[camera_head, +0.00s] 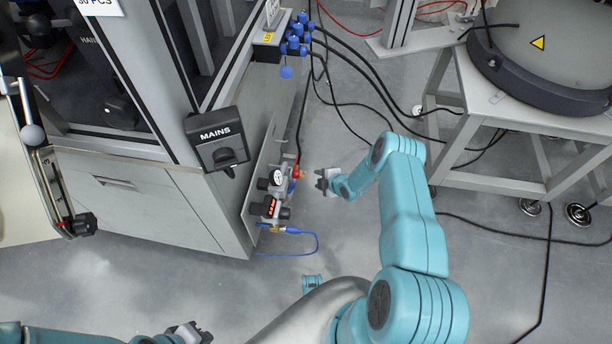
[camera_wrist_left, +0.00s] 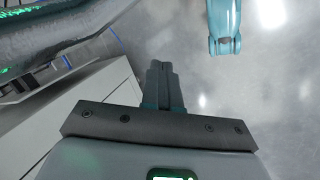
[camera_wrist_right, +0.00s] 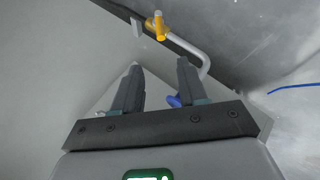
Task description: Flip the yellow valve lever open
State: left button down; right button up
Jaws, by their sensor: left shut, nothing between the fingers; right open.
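The yellow valve lever (camera_wrist_right: 160,28) shows near the top of the right wrist view, on a pale bent pipe beside a grey panel. I cannot tell the lever's exact setting. My left gripper (camera_head: 201,333) is at the bottom edge of the head view; its fingers (camera_wrist_left: 162,72) are together with nothing between them.
A blue hose (camera_head: 305,254) loops beneath. The MAINS switch box (camera_head: 216,140) is on the cabinet corner to the left. Black cables cross the floor behind.

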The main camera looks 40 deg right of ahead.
jog(key=b, duration=0.4)
send_near(303, 175)
notch_tip(303, 175, down, 3)
jog(key=w, duration=0.2)
jog(key=b+x, duration=0.6)
jog(key=x, duration=0.1)
jog(key=shift+d, duration=0.1)
jog(key=shift+w+f+b, duration=0.1)
jog(key=shift+w+b, duration=0.25)
jog(key=shift+b, duration=0.35)
pick_arm(q)
jog(key=w+a+f, duration=0.1)
jog(key=w+f, duration=0.2)
jog(key=f, duration=0.8)
jog(key=shift+a+f+n+t, duration=0.25)
jog(key=shift+f+n+t, duration=0.05)
jog(key=shift+f+t, duration=0.1)
